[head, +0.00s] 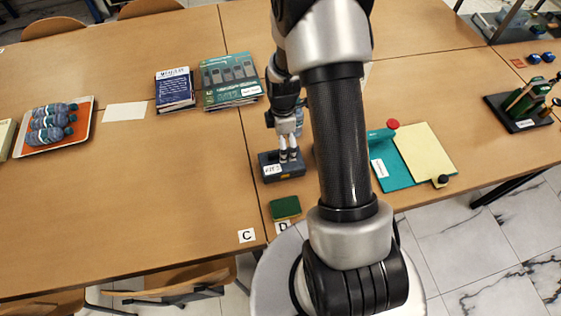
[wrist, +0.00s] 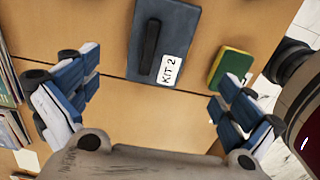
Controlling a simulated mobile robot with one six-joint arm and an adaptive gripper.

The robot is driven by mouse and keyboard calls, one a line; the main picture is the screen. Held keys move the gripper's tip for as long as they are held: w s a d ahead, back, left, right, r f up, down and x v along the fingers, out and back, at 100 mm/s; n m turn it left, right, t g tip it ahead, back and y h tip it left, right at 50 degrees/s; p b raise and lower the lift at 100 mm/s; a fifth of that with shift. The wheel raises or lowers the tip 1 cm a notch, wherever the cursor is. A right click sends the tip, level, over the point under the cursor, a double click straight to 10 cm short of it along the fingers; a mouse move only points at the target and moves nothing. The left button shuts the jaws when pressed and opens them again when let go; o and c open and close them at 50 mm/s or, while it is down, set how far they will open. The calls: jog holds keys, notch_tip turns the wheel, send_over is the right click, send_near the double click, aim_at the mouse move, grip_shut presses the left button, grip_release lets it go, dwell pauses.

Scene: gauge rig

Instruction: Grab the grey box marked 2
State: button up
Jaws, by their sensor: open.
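The grey box (head: 278,172) stands on the table left of my arm in the head view, with a white label on its front. In the wrist view the box (wrist: 192,30) has a dark handle along its top and a label reading "KIT 2". My gripper (head: 289,158) is above the box in the head view. In the wrist view my gripper (wrist: 160,95) is open, its blue fingers wide apart, with nothing between them. The box lies ahead of the fingertips there, and its far end is cut off by the frame edge.
A green and yellow sponge (head: 285,208) lies near the box, towards the front table edge. Books (head: 230,80) lie behind to the left. A teal board with a yellow pad (head: 425,152) lies right of my arm. An orange tray (head: 85,108) holds several bottles at the far left.

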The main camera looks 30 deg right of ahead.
notch_tip(320, 180, down, 14)
jog(key=b, duration=0.4)
jog(key=shift+a+r, duration=0.1)
jog(key=shift+r, duration=0.1)
jog(key=shift+c, duration=0.5)
jog(key=c, duration=1.2)
jog(key=shift+c, duration=0.2)
jog(key=shift+w+r, duration=0.1)
